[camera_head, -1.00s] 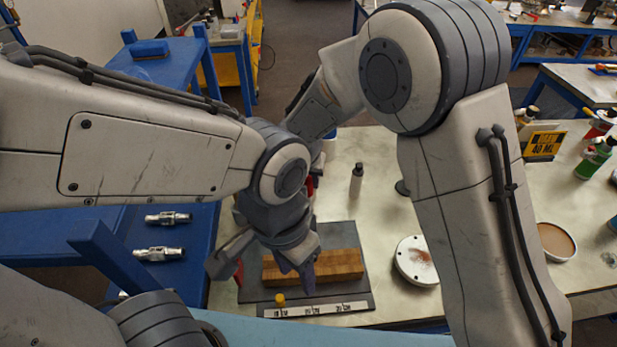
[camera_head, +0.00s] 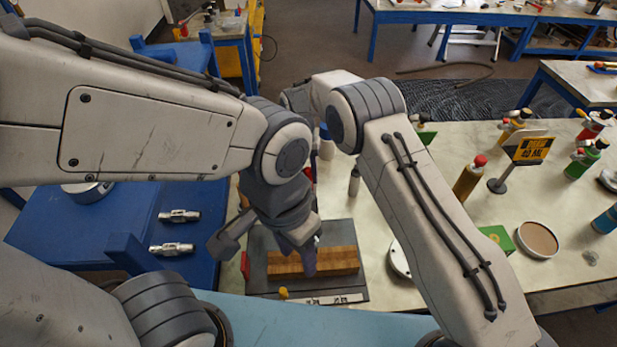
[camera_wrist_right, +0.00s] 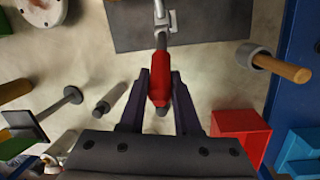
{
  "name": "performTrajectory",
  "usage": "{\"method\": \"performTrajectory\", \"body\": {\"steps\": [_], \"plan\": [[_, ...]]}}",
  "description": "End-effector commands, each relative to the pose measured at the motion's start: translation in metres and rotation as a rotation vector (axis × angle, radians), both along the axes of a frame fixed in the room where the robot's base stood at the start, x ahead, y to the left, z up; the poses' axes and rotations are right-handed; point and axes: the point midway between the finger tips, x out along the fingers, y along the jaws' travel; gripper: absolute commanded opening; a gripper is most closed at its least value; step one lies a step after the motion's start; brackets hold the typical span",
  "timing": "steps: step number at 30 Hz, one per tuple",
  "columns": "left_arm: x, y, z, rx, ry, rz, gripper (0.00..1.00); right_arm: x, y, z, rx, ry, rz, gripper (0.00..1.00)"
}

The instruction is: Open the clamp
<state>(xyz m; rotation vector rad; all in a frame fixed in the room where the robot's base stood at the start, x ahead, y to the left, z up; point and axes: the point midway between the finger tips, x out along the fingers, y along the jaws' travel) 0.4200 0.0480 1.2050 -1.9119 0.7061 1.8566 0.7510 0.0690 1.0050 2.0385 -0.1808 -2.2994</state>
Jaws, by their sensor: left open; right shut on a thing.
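The clamp shows in the right wrist view as a red handle (camera_wrist_right: 159,88) joined to metal links (camera_wrist_right: 160,28) at the edge of a dark grey plate (camera_wrist_right: 120,30). My right gripper (camera_wrist_right: 160,78) is shut on the red handle, one dark finger on each side. In the head view the right gripper is hidden behind my left arm. My left gripper (camera_head: 264,252) is open, fingers pointing down, over a wooden block (camera_head: 342,260) on the dark plate (camera_head: 343,235). I cannot tell whether it touches the block.
A small dark bottle (camera_head: 354,180) stands behind the plate. A white flanged disc (camera_head: 398,262) is partly hidden by my right arm. At right are a brown bottle (camera_head: 469,178), a sign (camera_head: 530,150) and a round dish (camera_head: 538,239). Metal fittings (camera_head: 179,215) lie on the blue table at left.

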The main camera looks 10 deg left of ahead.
Motion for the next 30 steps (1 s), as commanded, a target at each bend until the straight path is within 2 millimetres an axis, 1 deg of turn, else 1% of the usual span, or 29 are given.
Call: {"method": "performTrajectory", "body": {"steps": [1,9,28,29,30], "plan": [[0.000,0.000,-0.005,0.000,0.000,0.000,0.50,0.003,0.001,-0.004,-0.001,0.012,-0.001,0.00],[0.000,0.000,-0.012,0.000,0.000,0.002,0.50,0.008,0.001,-0.006,-0.014,0.069,0.000,0.00],[0.000,0.000,-0.014,0.000,0.000,0.003,0.50,0.009,0.001,-0.006,-0.020,0.090,-0.001,0.00],[0.000,0.000,-0.014,0.000,0.000,0.003,0.50,0.009,0.001,-0.006,-0.020,0.090,-0.001,0.39],[0.000,0.000,-0.014,0.000,0.000,0.003,0.50,0.009,0.001,-0.005,-0.020,0.090,-0.001,0.54]]}}
